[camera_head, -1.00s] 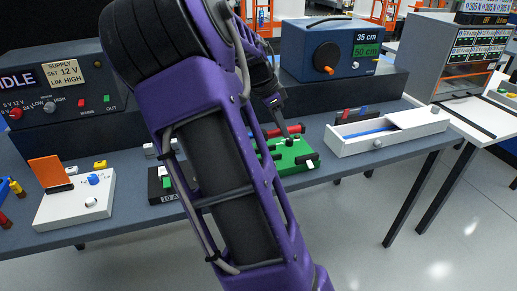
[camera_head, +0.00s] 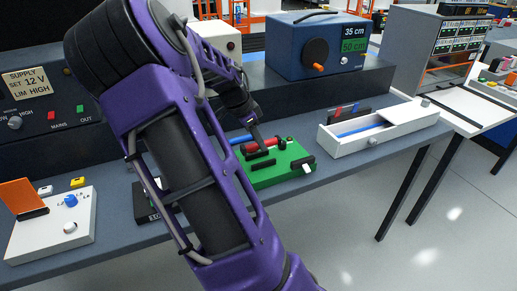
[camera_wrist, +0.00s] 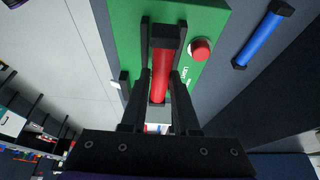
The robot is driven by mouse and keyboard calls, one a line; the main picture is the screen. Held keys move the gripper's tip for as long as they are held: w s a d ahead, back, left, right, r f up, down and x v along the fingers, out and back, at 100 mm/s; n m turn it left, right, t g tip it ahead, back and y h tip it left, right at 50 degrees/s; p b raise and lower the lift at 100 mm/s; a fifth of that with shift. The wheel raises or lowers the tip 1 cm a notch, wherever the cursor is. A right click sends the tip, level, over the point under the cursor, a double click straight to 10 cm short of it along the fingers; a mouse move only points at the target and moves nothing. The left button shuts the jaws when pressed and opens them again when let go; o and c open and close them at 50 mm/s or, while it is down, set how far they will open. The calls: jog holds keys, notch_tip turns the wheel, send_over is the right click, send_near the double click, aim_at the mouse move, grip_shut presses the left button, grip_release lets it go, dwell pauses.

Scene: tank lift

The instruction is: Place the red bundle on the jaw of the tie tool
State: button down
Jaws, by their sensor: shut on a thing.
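The red bundle (camera_head: 262,145) is between the fingers of my gripper (camera_head: 259,147), which is shut on it. In the wrist view the red bundle (camera_wrist: 159,78) runs lengthwise between the dark fingers of my gripper (camera_wrist: 160,75). It is over the green tie tool (camera_head: 280,172), which fills the top middle of the wrist view (camera_wrist: 215,20). The tool has black blocks and a red button (camera_wrist: 201,49). The dark fingers and black parts overlap, so I cannot tell whether the bundle touches the jaw.
A blue bundle (camera_wrist: 260,38) with black ends lies on the bench beside the tool. A white tray (camera_head: 345,148) stands to the right, a white switch box (camera_head: 50,235) to the left. A blue machine (camera_head: 300,45) stands behind. The bench's front edge is close.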

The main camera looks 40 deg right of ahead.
aim_at(255, 144)
jog(key=shift+f, duration=1.35)
jog(key=shift+f+b, duration=0.4)
jog(key=shift+f, duration=0.2)
jog(key=c, duration=0.7)
grip_release()
jog(key=shift+s+f, duration=0.1)
jog(key=shift+o, duration=0.2)
jog(key=shift+r+p, duration=0.3)
jog(key=shift+r, duration=0.05)
jog(key=p+v, duration=0.1)
jog(key=v, duration=1.1)
jog(key=shift+r, duration=0.3)
jog(key=shift+a, duration=0.1)
